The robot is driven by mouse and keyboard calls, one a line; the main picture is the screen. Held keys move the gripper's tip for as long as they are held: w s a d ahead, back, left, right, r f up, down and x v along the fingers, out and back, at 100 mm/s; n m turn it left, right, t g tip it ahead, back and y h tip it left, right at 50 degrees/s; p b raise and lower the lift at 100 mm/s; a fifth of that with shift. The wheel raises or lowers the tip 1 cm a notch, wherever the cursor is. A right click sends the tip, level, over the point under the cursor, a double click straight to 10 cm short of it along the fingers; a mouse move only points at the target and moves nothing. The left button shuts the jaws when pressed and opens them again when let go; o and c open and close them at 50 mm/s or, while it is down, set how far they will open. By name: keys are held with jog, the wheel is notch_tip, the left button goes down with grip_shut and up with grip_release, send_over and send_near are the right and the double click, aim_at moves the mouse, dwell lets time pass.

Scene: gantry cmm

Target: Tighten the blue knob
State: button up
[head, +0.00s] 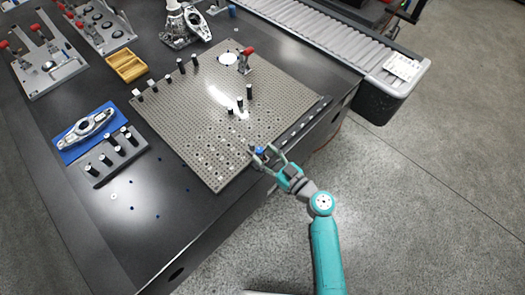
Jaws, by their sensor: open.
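The blue knob (259,151) shows as a small blue spot at the near right edge of the perforated fixture plate (195,150), close to a dark rail (302,122). My gripper (263,153) reaches in from the lower right, with its fingers open. The knob appears between the fingertips in the head view. I cannot tell whether either finger touches it. The knob's lower part and its mount are hidden by the fingers.
Several black posts (249,92) and a red-handled clamp (245,60) stand on the plate. A blue mat (68,153) with a metal part and a grey block with pegs (102,172) lie left. A wooden tray (126,66) and a roller conveyor (320,38) are farther back.

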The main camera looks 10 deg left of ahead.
jog(key=shift+x, duration=0.9)
jog(key=shift+s, duration=0.1)
grip_shut()
